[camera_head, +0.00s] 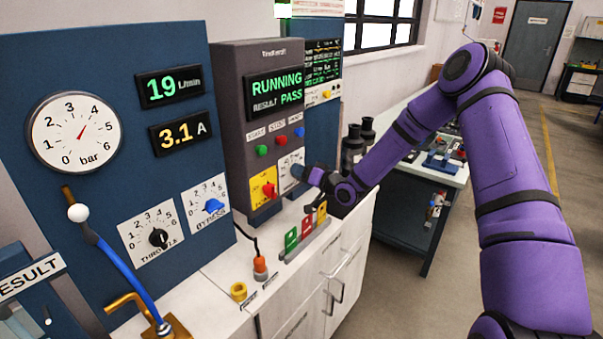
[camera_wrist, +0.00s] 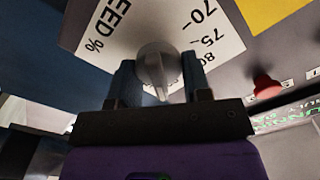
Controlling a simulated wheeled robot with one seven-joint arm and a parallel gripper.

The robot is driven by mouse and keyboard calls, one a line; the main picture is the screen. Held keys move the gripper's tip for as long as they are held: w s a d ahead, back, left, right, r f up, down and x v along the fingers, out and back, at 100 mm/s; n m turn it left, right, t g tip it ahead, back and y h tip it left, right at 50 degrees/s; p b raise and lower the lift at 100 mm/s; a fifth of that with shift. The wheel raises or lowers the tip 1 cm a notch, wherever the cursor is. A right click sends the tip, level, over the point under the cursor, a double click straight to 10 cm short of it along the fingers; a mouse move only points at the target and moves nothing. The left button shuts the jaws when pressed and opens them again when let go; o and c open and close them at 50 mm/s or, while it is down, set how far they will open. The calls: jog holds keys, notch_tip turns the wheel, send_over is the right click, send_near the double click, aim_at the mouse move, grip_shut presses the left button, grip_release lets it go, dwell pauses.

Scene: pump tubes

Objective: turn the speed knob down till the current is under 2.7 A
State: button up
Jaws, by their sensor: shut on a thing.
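The speed knob (camera_wrist: 155,66) is a grey round knob on a white dial plate marked "SPEED %" (camera_wrist: 205,40) in the wrist view. My gripper (camera_wrist: 158,85) is shut on it, one finger on each side. The current display (camera_head: 180,132) reads 3.1 A in yellow.
The control box screen (camera_head: 275,92) reads RUNNING, RESULT PASS. Green, red and blue buttons (camera_head: 281,141) sit above the dial. The flow display (camera_head: 170,86) reads 19 L/min. Colored blocks (camera_head: 306,228) stand on the counter below.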

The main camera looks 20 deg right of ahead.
jog(key=shift+n, duration=0.6)
jog(key=o, duration=0.9)
jog(key=shift+c, duration=0.2)
jog(key=shift+s, duration=0.1)
jog(key=v, duration=1)
jog(key=shift+s+d, duration=0.25)
jog(key=shift+s, duration=0.05)
